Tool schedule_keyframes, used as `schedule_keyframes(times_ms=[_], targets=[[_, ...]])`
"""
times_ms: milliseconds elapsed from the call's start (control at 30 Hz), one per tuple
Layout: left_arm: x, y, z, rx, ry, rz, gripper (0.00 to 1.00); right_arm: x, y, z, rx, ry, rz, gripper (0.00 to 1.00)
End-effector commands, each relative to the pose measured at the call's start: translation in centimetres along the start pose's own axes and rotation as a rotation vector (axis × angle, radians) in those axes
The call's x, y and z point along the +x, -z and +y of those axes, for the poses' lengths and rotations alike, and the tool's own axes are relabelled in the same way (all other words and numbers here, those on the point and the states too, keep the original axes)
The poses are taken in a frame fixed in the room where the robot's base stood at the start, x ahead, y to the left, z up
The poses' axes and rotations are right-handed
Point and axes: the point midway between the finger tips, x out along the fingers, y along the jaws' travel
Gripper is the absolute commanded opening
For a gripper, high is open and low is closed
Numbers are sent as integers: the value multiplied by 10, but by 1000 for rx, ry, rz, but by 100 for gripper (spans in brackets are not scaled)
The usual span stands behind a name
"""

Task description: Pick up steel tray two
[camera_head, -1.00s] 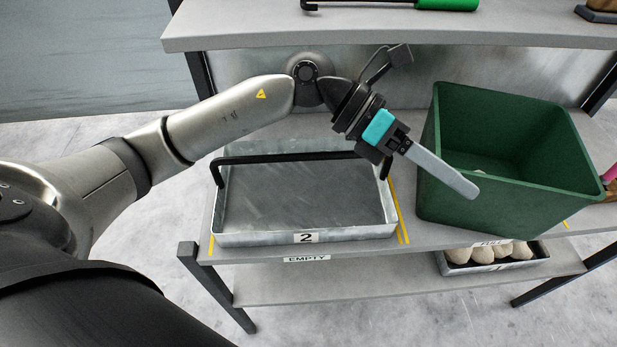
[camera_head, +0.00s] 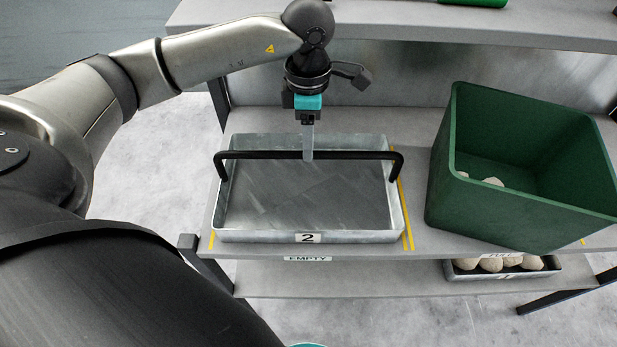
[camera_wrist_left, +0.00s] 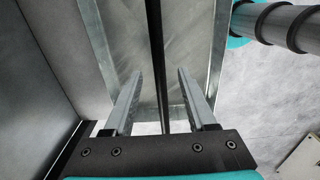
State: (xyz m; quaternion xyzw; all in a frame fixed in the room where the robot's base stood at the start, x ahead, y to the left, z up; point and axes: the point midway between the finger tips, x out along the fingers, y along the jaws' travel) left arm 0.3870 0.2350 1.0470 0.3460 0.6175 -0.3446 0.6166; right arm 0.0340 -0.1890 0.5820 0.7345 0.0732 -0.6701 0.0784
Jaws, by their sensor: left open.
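Steel tray two (camera_head: 265,236) is a shallow metal tray with a "2" label on its front wall. It sits on the grey shelf between yellow lines and looks empty. A black bar handle (camera_head: 355,155) spans it from side to side. My left gripper (camera_head: 308,156) points down at the middle of the handle. In the left wrist view the open left gripper (camera_wrist_left: 158,75) has one finger on each side of the handle (camera_wrist_left: 153,30), with gaps on both sides. The tray (camera_wrist_left: 195,45) lies beyond the fingers. My right gripper is not seen.
A green bin (camera_head: 520,190) with pale lumps in it stands right of the tray. An upper shelf (camera_head: 400,25) runs behind. On the lower shelf (camera_head: 350,278) a second tray (camera_head: 500,271) holds several pale round things. An "EMPTY" label (camera_head: 307,258) is on the front edge.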

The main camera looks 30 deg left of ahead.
Motion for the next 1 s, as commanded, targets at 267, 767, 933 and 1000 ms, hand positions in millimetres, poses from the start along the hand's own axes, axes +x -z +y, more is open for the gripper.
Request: schedule_keyframes(times_ms=[267, 767, 933, 1000], targets=[[30, 0, 0, 0, 1, -1, 57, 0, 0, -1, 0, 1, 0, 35], [83, -1, 0, 1, 2, -2, 57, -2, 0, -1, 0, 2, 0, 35], [82, -1, 1, 1, 1, -2, 57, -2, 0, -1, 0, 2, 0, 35], [82, -1, 1, 1, 1, -2, 50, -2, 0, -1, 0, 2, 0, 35]])
